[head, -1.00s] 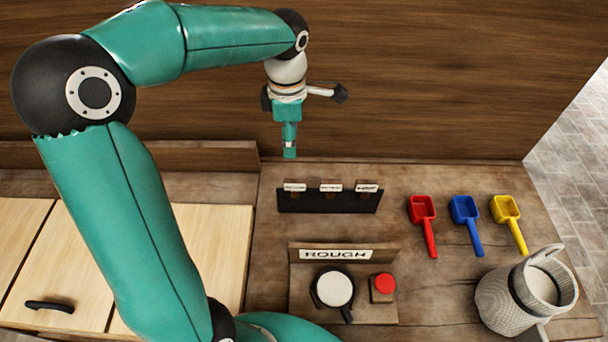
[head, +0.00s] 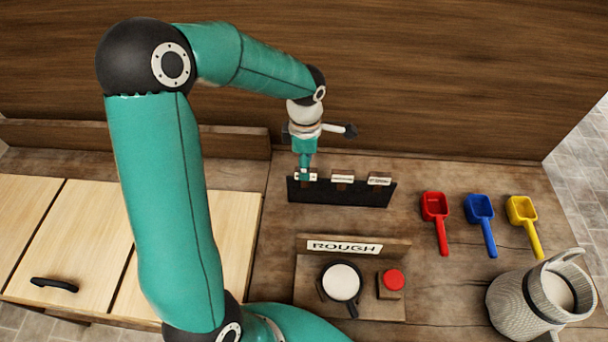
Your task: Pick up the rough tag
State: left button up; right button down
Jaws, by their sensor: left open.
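Three small tags with white label faces stand in a dark rack (head: 340,194) at the back of the counter. They are the left tag (head: 312,177), the middle tag (head: 342,178) and the right tag (head: 379,180). Their print is too small to read, so I cannot tell which is the rough tag. My left gripper (head: 304,175) points down at the left tag, is open, and partly hides it. I cannot tell whether the fingers touch it. My right gripper does not show.
A stand with a ROUGH sign (head: 344,247) holds a round white-topped cup (head: 342,283) and a red button (head: 393,280). Red (head: 436,208), blue (head: 480,210) and yellow (head: 523,213) scoops lie to the right. A ribbed jug (head: 522,304) stands front right. A wooden wall rises behind.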

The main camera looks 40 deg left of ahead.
pick_arm(q)
notch_tip(320, 180, down, 4)
jog(key=shift+w+r+b, duration=0.15)
jog(key=shift+b, duration=0.45)
jog(key=shift+c, duration=0.3)
grip_shut()
jog(key=shift+r, duration=0.2)
